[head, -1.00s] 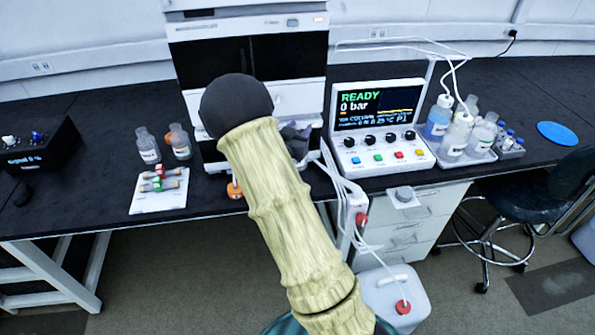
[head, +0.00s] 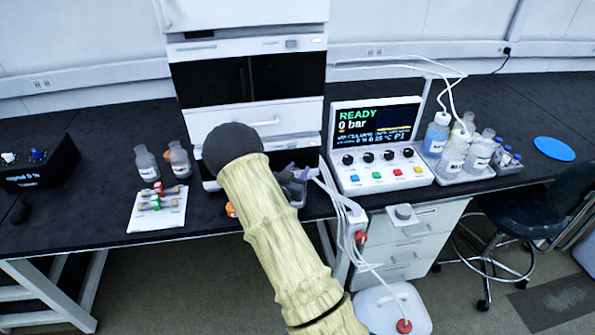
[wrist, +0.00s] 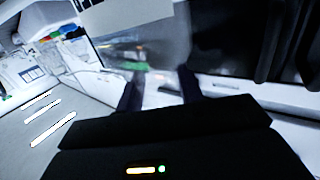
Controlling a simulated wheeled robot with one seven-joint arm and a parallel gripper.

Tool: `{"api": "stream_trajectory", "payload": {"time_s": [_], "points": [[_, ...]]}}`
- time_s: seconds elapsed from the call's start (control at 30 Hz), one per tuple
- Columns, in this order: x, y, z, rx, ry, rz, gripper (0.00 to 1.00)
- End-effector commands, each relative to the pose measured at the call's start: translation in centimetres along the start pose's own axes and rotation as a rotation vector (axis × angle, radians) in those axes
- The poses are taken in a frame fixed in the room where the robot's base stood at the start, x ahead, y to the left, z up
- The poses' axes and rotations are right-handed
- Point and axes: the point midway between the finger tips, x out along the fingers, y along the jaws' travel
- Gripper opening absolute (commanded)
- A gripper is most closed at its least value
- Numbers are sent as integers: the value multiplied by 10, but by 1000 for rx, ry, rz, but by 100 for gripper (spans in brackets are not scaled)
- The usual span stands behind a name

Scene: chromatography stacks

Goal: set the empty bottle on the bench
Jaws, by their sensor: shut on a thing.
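My gripper (head: 292,178) is low in front of the chromatography stack, just left of the control console, and partly hidden by my arm in the head view. In the wrist view my gripper (wrist: 158,80) has its two dark fingers on a clear, blurred bottle (wrist: 150,52) with a white label. The black bench (head: 85,140) runs across the head view. Two clear labelled bottles, a left one (head: 147,164) and a right one (head: 180,160), stand on it.
A white card with vials (head: 160,222) lies at the front left. The stack (head: 250,75) and the console (head: 375,145) stand behind my gripper. White tubes (head: 340,200) hang over the bench's front edge. Several bottles stand in a tray (head: 470,178) at right.

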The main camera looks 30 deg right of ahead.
Motion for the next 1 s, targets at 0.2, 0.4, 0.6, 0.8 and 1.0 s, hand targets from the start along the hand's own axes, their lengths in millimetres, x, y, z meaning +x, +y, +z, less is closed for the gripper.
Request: {"api": "stream_trajectory", "payload": {"time_s": [0.2,0.4,0.6,0.8,1.0], "points": [[0,0,-1,1,2,1,0],[1,1,2,1,1,2,49],[1,1,2,1,1,2,59],[1,1,0,1,1,2,59],[-17,1,0,1,0,2,59]]}}
